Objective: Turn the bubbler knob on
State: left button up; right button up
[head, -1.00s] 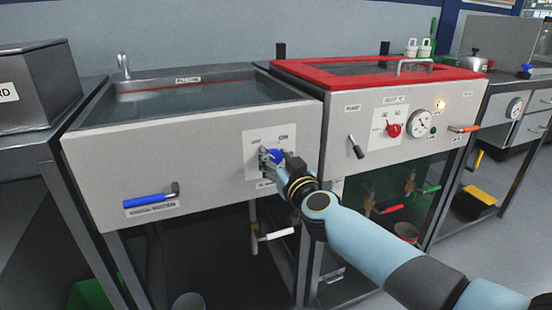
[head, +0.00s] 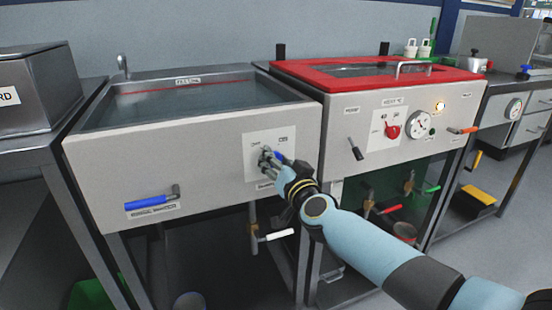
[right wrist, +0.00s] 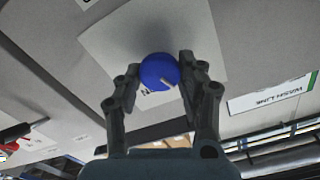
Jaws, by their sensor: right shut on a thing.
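The blue round knob (head: 279,156) sits on a pale square panel (head: 258,142) at the right of the tank's front face. The right wrist view shows the knob (right wrist: 158,72) with a white pointer line towards its lower right. My right gripper (head: 268,157) is at the panel, and its fingers (right wrist: 161,68) stand on either side of the knob, shut on it. In the head view the fingers hide part of the knob. The small labels around it are too blurred to read there. My left gripper is not in view.
An open water tank (head: 190,98) is above the panel. A blue lever (head: 150,202) is at its lower left. To the right stands a red-rimmed unit (head: 300,72) with a black lever (head: 356,150) and a red knob (head: 392,131). A white-handled valve (head: 277,236) hangs below.

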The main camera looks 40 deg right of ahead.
jog(key=m, duration=1.3)
jog(key=shift+d+f, duration=0.1)
jog(key=shift+f, duration=0.2)
dwell(0.3)
jog(key=o, duration=1.1)
jog(key=shift+o, duration=0.2)
jog(key=v, duration=1.2)
jog(key=shift+s+d, duration=0.1)
